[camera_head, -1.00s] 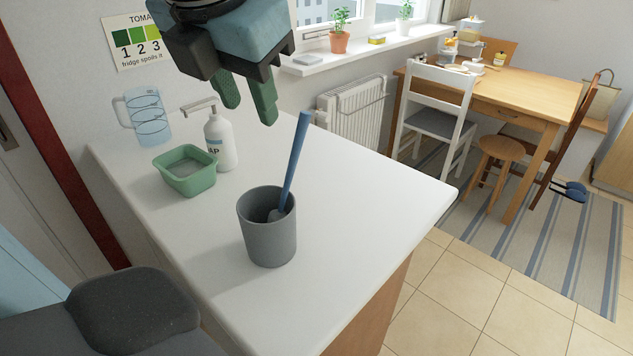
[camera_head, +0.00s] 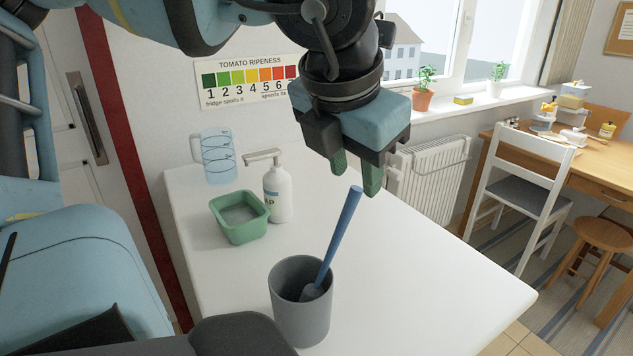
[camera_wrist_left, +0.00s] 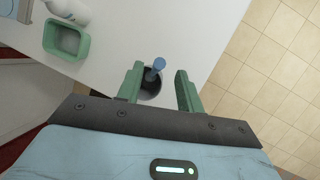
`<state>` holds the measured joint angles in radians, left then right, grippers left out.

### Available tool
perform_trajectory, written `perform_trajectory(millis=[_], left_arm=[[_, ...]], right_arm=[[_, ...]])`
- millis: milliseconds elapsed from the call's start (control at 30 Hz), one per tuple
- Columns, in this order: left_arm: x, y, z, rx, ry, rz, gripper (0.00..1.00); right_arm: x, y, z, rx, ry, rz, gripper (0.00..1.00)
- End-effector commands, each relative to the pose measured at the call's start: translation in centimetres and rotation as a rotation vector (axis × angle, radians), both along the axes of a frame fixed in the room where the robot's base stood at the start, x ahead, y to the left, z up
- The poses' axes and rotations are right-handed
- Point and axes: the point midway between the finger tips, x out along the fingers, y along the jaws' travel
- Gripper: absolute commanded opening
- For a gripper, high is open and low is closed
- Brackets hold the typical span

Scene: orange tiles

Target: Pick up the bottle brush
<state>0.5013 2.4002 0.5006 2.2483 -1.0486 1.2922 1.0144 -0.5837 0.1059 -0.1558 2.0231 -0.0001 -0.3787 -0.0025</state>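The bottle brush (camera_head: 338,238) has a blue handle and stands tilted in a grey cup (camera_head: 302,318) on the white counter. Its head is down inside the cup and mostly hidden. In the left wrist view the gripper (camera_wrist_left: 159,92) is open and empty, and the brush handle (camera_wrist_left: 158,64) shows between and beyond the two fingers. My right gripper is not in view.
A green tub (camera_head: 240,220), a white soap dispenser (camera_head: 277,190) and a clear measuring jug (camera_head: 217,158) stand on the counter (camera_head: 430,285) to the left. The counter is clear right of the cup. A radiator (camera_head: 428,180) and a white chair (camera_head: 520,190) stand beyond.

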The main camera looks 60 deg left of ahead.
Motion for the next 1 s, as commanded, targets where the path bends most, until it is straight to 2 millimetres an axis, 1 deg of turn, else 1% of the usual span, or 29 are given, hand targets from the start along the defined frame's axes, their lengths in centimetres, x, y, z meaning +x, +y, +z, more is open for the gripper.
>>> perform_trajectory(millis=[67,267,400,500,700,767,900,1000], left_arm=[[0.1,0.1,-0.4,0.0,0.002,-0.001,0.37],[0.9,0.7,-2.9,-0.001,0.005,-0.001,0.37],[1.5,1.0,-4.3,0.0,0.002,-0.001,0.37],[1.7,1.1,-4.7,0.0,0.0,-0.001,0.37],[1.7,1.1,-4.7,0.0,-0.001,0.0,0.37],[1.7,1.1,-4.7,0.0,0.0,0.0,0.3],[1.7,1.1,-4.7,0.0,0.0,0.0,0.12],[1.7,1.1,-4.7,0.0,0.0,0.0,0.0]], right_arm=[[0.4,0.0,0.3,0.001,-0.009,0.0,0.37],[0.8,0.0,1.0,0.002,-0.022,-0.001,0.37],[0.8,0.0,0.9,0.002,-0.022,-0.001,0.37],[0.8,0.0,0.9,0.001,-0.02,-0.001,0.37],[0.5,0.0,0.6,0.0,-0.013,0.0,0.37],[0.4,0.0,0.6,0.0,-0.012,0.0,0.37],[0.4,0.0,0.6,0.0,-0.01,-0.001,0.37],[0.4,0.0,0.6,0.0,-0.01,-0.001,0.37]])
